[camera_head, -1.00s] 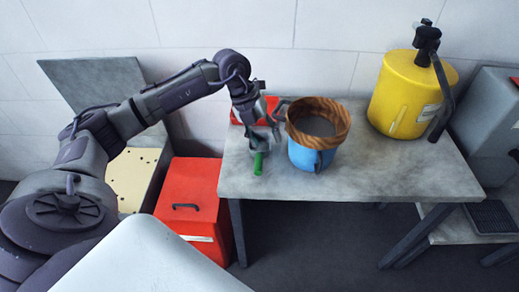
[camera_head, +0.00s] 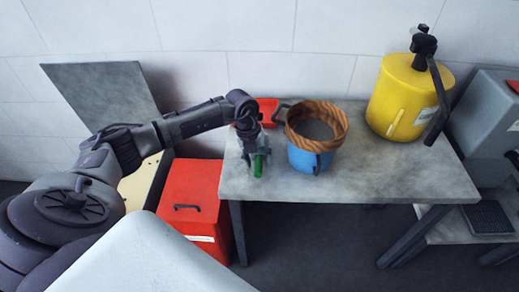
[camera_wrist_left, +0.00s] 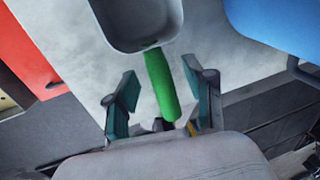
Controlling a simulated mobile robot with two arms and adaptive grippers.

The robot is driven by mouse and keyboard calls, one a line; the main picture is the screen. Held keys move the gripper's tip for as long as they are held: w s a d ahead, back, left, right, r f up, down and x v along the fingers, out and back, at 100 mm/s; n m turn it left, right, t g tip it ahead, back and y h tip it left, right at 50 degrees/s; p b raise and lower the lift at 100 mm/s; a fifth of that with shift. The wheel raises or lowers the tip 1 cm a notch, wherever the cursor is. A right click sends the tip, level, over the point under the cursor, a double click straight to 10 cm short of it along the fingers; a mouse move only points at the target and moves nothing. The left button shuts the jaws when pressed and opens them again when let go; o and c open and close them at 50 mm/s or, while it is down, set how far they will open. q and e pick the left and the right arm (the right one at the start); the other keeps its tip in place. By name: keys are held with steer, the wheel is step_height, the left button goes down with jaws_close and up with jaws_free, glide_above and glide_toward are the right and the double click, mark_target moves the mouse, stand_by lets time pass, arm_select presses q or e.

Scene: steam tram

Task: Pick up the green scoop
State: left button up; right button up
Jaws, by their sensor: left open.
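The green scoop lies on the grey table near its left edge; its green handle (camera_head: 258,169) shows below my left gripper in the head view. In the left wrist view its grey metal bowl (camera_wrist_left: 138,38) is at the top and the green handle (camera_wrist_left: 160,82) points down. My left gripper (camera_head: 256,158) is open above the table. In the left wrist view its two fingers (camera_wrist_left: 160,88) stand apart on either side of the handle, with gaps visible. The bowl is mostly hidden by the gripper in the head view. My right gripper is out of view.
A blue bucket (camera_head: 302,160) with a brown woven-looking ring (camera_head: 335,137) on it stands just right of the gripper. A red container (camera_head: 267,107) sits behind. A yellow canister (camera_head: 398,98) is at the back right. The table's (camera_head: 400,180) front right is clear. A red box (camera_head: 190,190) stands left.

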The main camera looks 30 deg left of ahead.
arm_select(q)
steer(key=shift+w+d+f, duration=0.1)
steer(key=shift+d+f, duration=0.05)
steer(key=shift+f, duration=0.8)
jaws_close()
steer(key=shift+r, duration=0.1)
